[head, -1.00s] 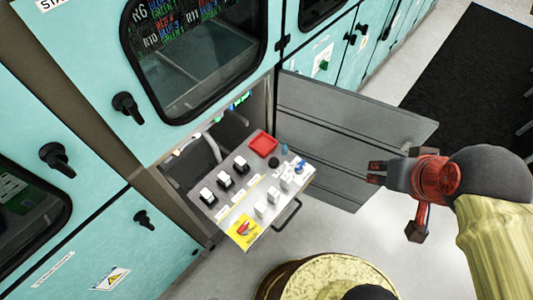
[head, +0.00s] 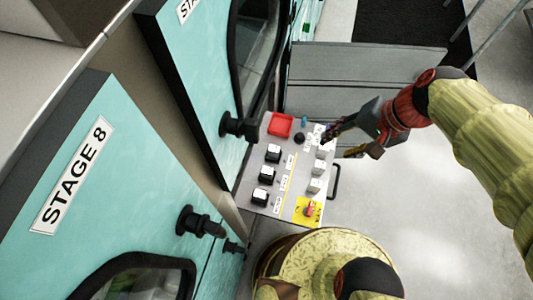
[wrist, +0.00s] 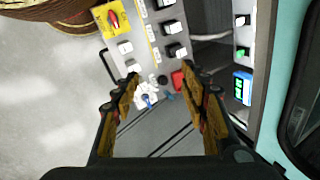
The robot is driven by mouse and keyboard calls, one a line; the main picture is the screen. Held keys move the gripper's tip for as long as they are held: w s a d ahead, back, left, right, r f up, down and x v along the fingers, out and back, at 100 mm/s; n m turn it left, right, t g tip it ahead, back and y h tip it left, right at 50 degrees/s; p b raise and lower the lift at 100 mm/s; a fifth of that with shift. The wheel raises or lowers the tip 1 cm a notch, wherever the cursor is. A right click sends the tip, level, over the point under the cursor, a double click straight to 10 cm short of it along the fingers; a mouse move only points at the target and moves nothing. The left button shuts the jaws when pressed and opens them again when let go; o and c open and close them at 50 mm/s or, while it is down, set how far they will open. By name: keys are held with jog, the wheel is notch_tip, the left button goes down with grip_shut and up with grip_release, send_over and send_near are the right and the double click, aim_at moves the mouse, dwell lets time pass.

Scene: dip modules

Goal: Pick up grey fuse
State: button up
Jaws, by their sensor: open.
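A pull-out panel (head: 247,180) carries several small blocks. A row of pale grey-white blocks stands on its right side, with one block (head: 318,168) near the middle; another (wrist: 125,47) shows in the wrist view. I cannot tell which one is the grey fuse. My gripper (head: 341,144) is open and empty, near the panel's upper right corner. In the wrist view its fingers (wrist: 162,76) spread either side of the panel's end, where a white-and-blue piece (wrist: 147,97) and a black knob (wrist: 162,79) show. No block is between the fingertips in contact.
A red tray (head: 280,124) sits at the panel's far end. Black-and-white blocks (head: 267,173) line its left side, and a red switch on a yellow plate (head: 308,209) is at its near end. Teal cabinets (head: 90,165) stand left. Open floor (head: 420,220) lies right.

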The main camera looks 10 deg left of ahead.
jog(key=w+a+f+m+g+y+b, duration=0.1)
jog(key=w+a+f+m+y, duration=0.25)
jog(key=f, duration=0.35)
jog(key=w+a+f+m+g+y+b, duration=0.1)
jog(key=w+a+f+m+g+y, duration=0.15)
jog(key=a+f+m, duration=0.4)
jog(key=m+t+y+b, duration=0.1)
jog(key=m+t+y, duration=0.2)
jog(key=m+t, duration=0.15)
send_near(272, 149)
jog(key=shift+w+a+f+m+g, duration=0.25)
jog(key=shift+w+a+f+g, duration=0.25)
jog(key=shift+w+a+f, duration=0.5)
jog(key=x, duration=0.2)
jog(key=b+x, duration=0.1)
jog(key=x, duration=0.1)
jog(key=b+x, duration=0.1)
jog(key=x, duration=0.2)
jog(key=shift+s+f, duration=0.2)
jog(key=shift+s, duration=0.15)
jog(key=shift+a+f+b, duration=0.1)
jog(key=shift+a+b, duration=0.25)
jog(key=shift+a, duration=0.05)
jog(key=shift+y, duration=0.3)
jog(key=shift+c, duration=1)
grip_shut()
